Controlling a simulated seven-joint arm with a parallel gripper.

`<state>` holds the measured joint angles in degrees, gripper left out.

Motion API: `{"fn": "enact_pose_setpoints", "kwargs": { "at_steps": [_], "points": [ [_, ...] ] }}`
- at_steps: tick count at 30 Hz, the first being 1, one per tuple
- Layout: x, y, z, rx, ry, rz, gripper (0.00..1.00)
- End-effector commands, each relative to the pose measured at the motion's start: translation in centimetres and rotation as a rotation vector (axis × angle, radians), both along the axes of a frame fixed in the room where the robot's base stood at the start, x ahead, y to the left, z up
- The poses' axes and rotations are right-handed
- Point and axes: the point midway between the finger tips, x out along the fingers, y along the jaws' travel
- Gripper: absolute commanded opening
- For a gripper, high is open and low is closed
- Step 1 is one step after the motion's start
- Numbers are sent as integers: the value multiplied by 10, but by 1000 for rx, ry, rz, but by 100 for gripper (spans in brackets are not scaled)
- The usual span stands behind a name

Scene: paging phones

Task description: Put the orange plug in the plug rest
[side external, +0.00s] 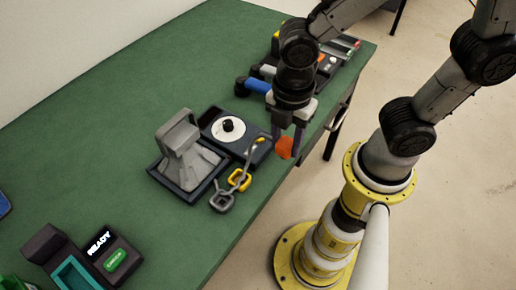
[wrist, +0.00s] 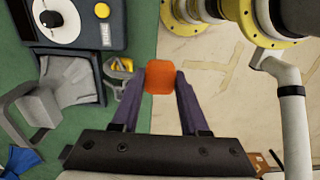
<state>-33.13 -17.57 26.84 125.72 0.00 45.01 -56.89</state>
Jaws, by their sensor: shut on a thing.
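The orange plug (side external: 284,148) is a small orange block held between the tips of my gripper (side external: 287,140), high near the table's front edge. In the wrist view the orange plug (wrist: 159,77) sits between the two purple fingers of my gripper (wrist: 160,82), with pale floor behind it. A grey cradle-shaped piece (side external: 182,152) stands on a dark base left of the gripper. A stand with grey and yellow loops (side external: 232,190) is nearer the gripper, at the table's edge. I cannot tell for certain which piece is the plug rest.
A dark box with a white dial (side external: 228,127) lies behind the loops. A dark device with a READY display (side external: 103,243) is at the lower left. Several coloured items (side external: 325,65) crowd the far end. The green table (side external: 90,135) is clear at the left.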

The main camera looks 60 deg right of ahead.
Motion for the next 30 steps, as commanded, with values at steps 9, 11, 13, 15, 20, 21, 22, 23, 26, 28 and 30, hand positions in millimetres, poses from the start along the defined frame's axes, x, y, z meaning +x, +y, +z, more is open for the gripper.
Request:
{"fn": "enact_pose_setpoints", "kwargs": {
  "at_steps": [9,11,13,15,20,21,22,23,26,28,30],
  "points": [
    [-28,-16,16,0,-1,2,0],
    [-28,-11,18,0,0,4,0],
    [-26,-1,20,-1,2,6,0],
    [-23,10,22,-1,2,6,0],
    [-18,30,22,-2,2,3,0],
    [-15,35,21,-2,2,2,0],
    [-12,38,20,-2,2,2,0],
    [-9,41,17,-2,2,1,0],
    [5,54,9,-2,3,0,0],
    [17,64,1,-3,4,0,0],
    [28,74,-5,-2,2,0,0]
  ]
}}
